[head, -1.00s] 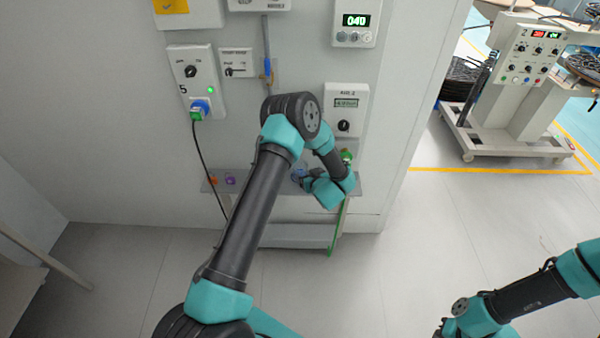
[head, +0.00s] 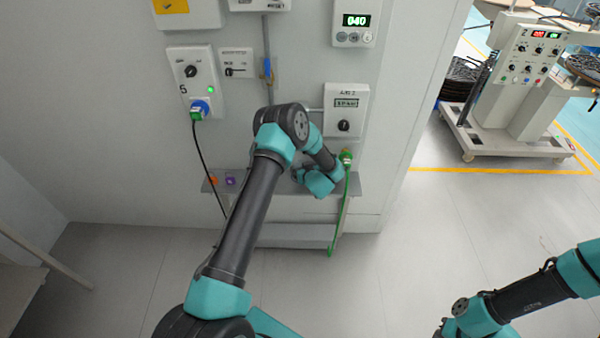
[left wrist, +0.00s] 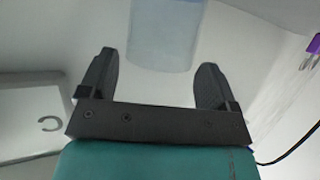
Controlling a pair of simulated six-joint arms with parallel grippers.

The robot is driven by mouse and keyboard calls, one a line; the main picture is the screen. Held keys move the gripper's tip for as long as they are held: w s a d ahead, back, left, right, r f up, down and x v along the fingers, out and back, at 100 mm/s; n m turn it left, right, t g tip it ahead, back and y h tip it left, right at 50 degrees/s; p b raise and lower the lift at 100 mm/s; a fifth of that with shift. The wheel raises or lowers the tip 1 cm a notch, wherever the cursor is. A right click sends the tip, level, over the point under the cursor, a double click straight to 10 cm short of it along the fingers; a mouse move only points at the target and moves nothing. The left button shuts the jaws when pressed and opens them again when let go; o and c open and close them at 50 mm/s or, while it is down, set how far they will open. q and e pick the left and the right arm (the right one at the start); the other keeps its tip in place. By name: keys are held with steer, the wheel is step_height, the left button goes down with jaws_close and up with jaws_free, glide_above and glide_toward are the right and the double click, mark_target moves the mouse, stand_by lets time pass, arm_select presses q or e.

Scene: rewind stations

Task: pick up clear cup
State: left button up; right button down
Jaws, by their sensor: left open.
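A clear, bluish cup (left wrist: 163,35) shows in the left wrist view, at the top middle and partly cut off by the frame. My left gripper (left wrist: 156,59) is open and empty. Its two dark fingers stand apart, one to each side of the cup's near end, and are not closed on it. In the head view the left wrist hangs over the grey shelf (head: 285,186) by the wall and hides the jaws; I cannot make out the cup there. My right gripper (head: 441,328) shows only as a dark bit at the bottom edge, jaws unclear.
An orange piece (head: 213,180) and a purple piece (head: 230,180) sit on the shelf's left part. A green cable (head: 340,215) hangs at its right end. Wall boxes with dials (head: 345,110) are close above my left arm.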

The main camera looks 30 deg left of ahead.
mark_target(301, 160)
arm_select(q)
steer(key=shift+x, duration=1.4)
steer(key=shift+c, duration=0.3)
steer(key=c, duration=0.7)
steer(key=shift+r, duration=0.1)
steer(key=shift+r, duration=0.25)
step_height(301, 160, up, 3)
steer(key=shift+s+d, duration=0.1)
steer(key=shift+s, duration=0.05)
steer(key=s+d, duration=0.2)
steer(key=s, duration=0.2)
steer(key=s+d, duration=0.3)
steer(key=s, duration=0.2)
steer(key=s+d+r, duration=0.1)
steer(key=s+d, duration=0.2)
steer(key=s, duration=0.1)
steer(key=shift+s+r, duration=0.1)
steer(key=shift+s, duration=0.1)
